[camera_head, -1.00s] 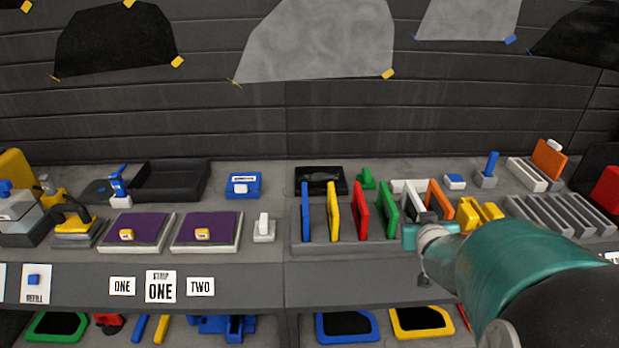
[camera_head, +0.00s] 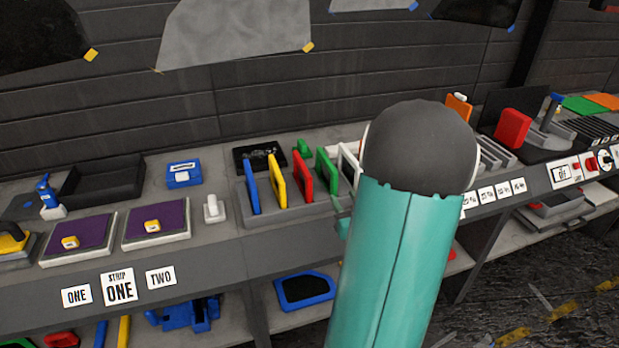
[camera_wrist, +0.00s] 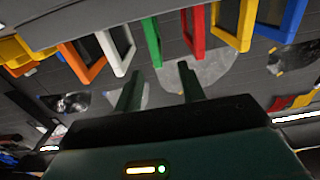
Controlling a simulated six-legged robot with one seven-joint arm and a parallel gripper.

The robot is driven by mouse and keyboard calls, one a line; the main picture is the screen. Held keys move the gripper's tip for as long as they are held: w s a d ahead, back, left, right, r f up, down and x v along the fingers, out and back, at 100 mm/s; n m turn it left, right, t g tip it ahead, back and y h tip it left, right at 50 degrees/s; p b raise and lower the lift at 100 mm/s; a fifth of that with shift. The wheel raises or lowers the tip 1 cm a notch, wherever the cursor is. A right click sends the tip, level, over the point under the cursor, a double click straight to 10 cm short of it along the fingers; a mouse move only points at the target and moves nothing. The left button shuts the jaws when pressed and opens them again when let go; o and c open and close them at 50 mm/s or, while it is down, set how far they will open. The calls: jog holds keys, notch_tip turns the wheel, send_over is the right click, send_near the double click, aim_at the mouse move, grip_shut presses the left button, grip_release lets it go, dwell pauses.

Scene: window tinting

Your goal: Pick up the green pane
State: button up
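The green pane (camera_head: 326,171) stands upright in a grey slotted rack (camera_head: 296,216), between the red pane (camera_head: 301,174) and the white pane (camera_head: 347,165). In the wrist view, which looks upside down, the green pane (camera_wrist: 152,42) shows ahead of my gripper (camera_wrist: 158,76), roughly between the two fingers. The fingers are apart with nothing between them, and a gap shows between their tips and the pane. In the head view only a small part of my gripper shows at the rack's front right; my teal arm hides the rest.
The red (camera_wrist: 194,32), white (camera_wrist: 116,49) and yellow (camera_wrist: 232,24) panes stand close by in the wrist view. A blue pane (camera_head: 252,187) is at the rack's left end. Two purple pads (camera_head: 156,222) and a black tray (camera_head: 103,178) lie left on the bench.

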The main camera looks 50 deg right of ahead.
aim_at(336, 182)
jog(key=x, duration=0.8)
jog(key=shift+d+f, duration=0.1)
jog(key=shift+d, duration=0.35)
jog(key=shift+x, duration=2.65)
jog(key=shift+d, duration=0.1)
grip_shut()
